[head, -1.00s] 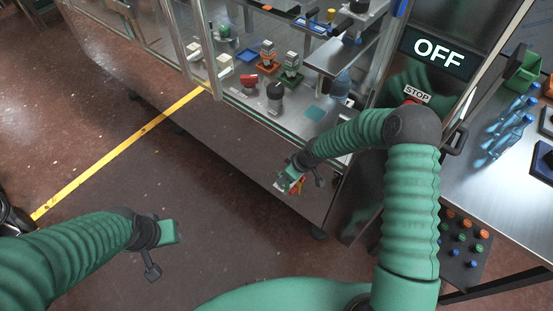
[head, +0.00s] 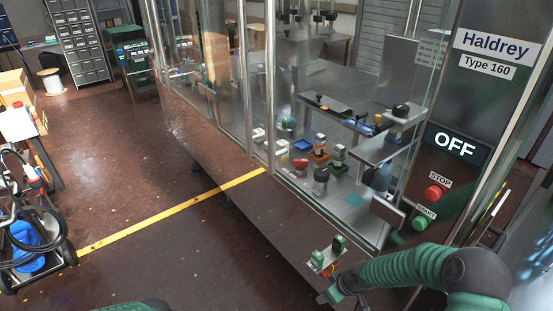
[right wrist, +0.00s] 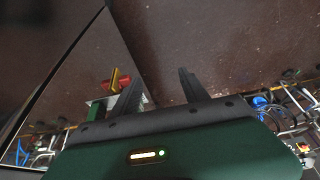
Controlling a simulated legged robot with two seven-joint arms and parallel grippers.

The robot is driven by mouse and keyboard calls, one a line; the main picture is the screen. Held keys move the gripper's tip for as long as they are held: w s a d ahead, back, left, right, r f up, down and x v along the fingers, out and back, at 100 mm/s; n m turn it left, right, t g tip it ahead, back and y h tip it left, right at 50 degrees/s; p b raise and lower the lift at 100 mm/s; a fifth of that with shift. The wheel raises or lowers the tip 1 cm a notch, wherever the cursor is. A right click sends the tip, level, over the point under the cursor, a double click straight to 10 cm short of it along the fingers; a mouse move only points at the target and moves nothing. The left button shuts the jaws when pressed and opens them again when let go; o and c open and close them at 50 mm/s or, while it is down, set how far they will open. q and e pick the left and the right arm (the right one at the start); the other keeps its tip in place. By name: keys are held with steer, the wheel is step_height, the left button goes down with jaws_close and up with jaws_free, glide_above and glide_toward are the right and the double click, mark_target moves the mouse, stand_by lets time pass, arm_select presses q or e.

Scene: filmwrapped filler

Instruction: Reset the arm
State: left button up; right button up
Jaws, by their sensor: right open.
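My right gripper (right wrist: 160,86) is open and empty in the right wrist view, with its two dark fingers apart and floor behind them. In the head view my right arm comes in at the bottom right, and its dark wrist end is low in front of the machine's lower panel. A red and yellow switch (right wrist: 116,80) shows just left of the left finger; I cannot tell the distance. My left gripper is out of view; only a bit of green arm shows at the bottom edge of the head view.
The glass-fronted machine (head: 285,215) carries a lit OFF display (head: 455,144), a red stop button (head: 433,192) and a green start button (head: 420,223). A hose cart (head: 30,235) stands left. Floor between is clear.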

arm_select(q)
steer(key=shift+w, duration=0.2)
arm_select(e)
steer(key=s+d+r+m+h, duration=0.2)
steer(key=s+r+m, duration=0.5)
steer(key=s+r, duration=1)
steer(key=s, duration=0.3)
steer(key=shift+s+d+g+h, duration=0.3)
steer(key=shift+g+h, duration=0.1)
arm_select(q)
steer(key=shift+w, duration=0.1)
arm_select(e)
steer(key=shift+w, duration=0.1)
